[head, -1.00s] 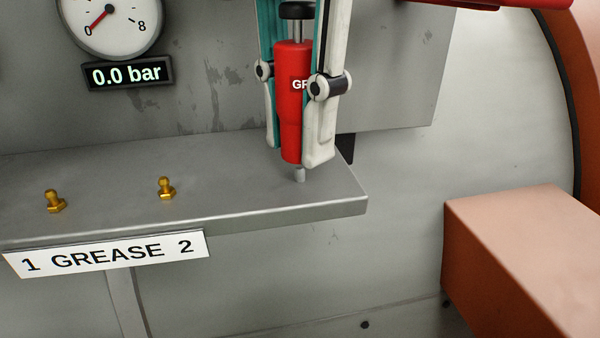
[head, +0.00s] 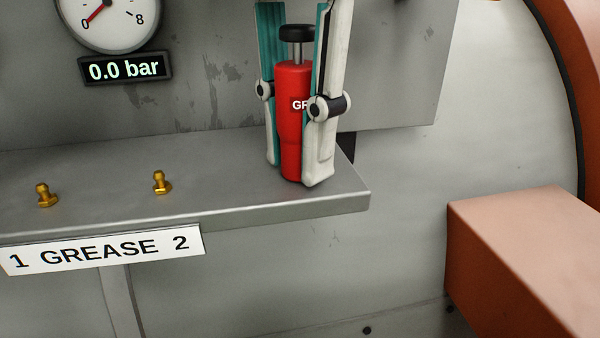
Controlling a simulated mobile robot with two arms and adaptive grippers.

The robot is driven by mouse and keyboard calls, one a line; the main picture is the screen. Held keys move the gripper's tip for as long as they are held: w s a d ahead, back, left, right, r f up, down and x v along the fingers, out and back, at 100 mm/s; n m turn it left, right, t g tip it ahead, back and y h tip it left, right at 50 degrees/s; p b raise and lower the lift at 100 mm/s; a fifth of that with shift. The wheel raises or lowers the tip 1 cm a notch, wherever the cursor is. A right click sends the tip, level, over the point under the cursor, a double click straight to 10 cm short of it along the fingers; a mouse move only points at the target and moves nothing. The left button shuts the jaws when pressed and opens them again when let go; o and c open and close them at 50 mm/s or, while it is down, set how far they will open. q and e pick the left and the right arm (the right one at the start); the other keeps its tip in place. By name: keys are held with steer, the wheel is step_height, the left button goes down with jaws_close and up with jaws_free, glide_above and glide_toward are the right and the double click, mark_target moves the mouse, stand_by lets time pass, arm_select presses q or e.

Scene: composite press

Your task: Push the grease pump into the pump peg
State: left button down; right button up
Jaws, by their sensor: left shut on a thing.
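The red grease pump (head: 291,120) stands about upright at the right end of the grey shelf (head: 225,190). Its black knob and bare metal rod show at the top. My left gripper (head: 295,172) comes from above and is shut around the pump's body, one finger on each side. The pump's lower end is at or very near the shelf top. The pump peg is not visible; the pump and fingers cover that spot, so I cannot tell how they meet. My right gripper is out of view.
Two brass nipples (head: 162,182) (head: 46,195) stand on the shelf to the left, above a "1 GREASE 2" label (head: 105,250). A gauge (head: 108,20) and a "0.0 bar" display (head: 125,69) are behind. An orange-brown block (head: 520,255) is at right.

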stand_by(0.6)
arm_select(q)
steer(key=c, duration=1.7)
jaws_free()
